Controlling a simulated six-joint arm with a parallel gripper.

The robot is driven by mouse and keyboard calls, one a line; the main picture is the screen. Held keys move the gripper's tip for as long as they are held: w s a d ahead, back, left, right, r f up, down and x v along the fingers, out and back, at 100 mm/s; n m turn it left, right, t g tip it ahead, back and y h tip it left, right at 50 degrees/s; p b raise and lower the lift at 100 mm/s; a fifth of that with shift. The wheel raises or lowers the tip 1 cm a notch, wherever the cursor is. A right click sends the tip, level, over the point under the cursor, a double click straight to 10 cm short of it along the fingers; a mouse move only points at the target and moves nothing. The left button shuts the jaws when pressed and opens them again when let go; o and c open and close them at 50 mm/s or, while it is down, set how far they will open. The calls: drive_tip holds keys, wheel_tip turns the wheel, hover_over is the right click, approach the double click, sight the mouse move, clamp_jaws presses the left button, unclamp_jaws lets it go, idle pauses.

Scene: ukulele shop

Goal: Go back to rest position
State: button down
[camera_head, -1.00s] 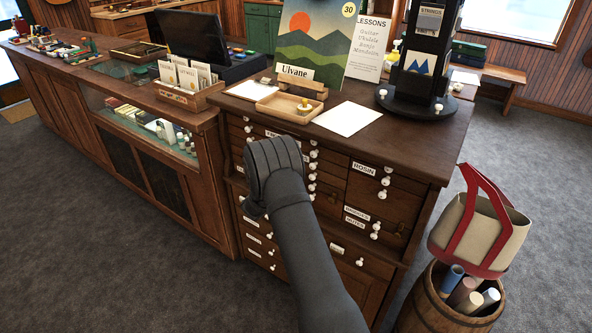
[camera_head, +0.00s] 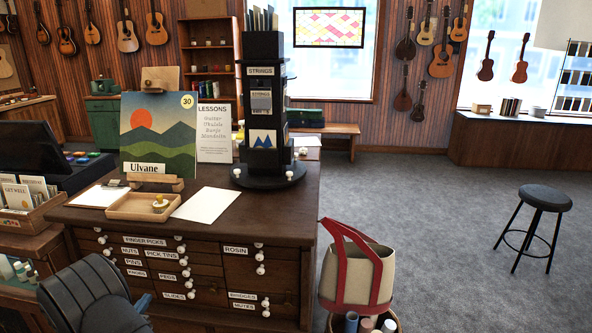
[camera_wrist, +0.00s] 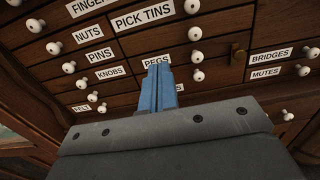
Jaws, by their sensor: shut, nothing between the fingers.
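My gripper shows in the wrist view as two blue fingers (camera_wrist: 159,88) pressed together, with nothing between them. They point at the drawer front near the PEGS label (camera_wrist: 157,61); I cannot tell the exact gap. In the head view my dark grey arm (camera_head: 92,297) is at the lower left, in front of the drawer cabinet (camera_head: 200,262), and a bit of the blue gripper (camera_head: 143,302) shows beside it. The drawers in view look closed.
On the cabinet top are a wooden tray (camera_head: 131,208), a white sheet (camera_head: 206,205), a landscape picture (camera_head: 158,136) and a black strings tower (camera_head: 264,110). A red and cream bag (camera_head: 356,272) sits on a barrel at right. Open carpet with a stool (camera_head: 545,198) lies beyond.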

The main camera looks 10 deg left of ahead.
sight(171, 263)
drive_tip(key=w, duration=1.4)
drive_tip(key=shift+w, duration=0.15)
drive_tip(key=shift+r, duration=0.1)
drive_tip(key=s, duration=1.1)
drive_tip(key=shift+s, duration=0.35)
drive_tip(key=shift+w, duration=5.85)
